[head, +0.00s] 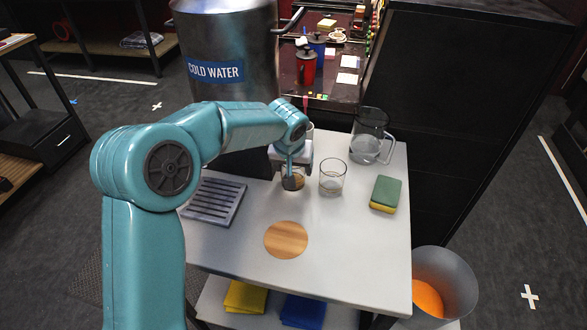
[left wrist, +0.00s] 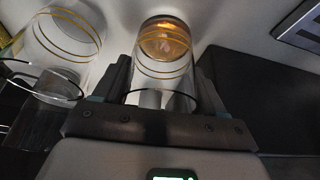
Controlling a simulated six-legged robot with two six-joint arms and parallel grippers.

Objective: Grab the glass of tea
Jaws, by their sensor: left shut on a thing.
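The glass of tea (head: 292,183) is a clear tumbler with amber-brown liquid low in it, at the back middle of the white table. My left gripper (head: 291,170) comes down over it from above and is shut on it, hiding its upper part. In the left wrist view the glass (left wrist: 163,62) stands between the two fingers of the left gripper (left wrist: 163,92), with gold bands and amber tea at its far end. I cannot tell whether its base touches the table. My right gripper is not in view.
A clear glass (head: 332,178) stands close on the right, with a pitcher (head: 369,143) and sponge (head: 386,191) beyond. A slatted tray (head: 215,201) and cold-water tank (head: 225,45) are left. A round wooden coaster (head: 286,239) lies in front, with clear table around it.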

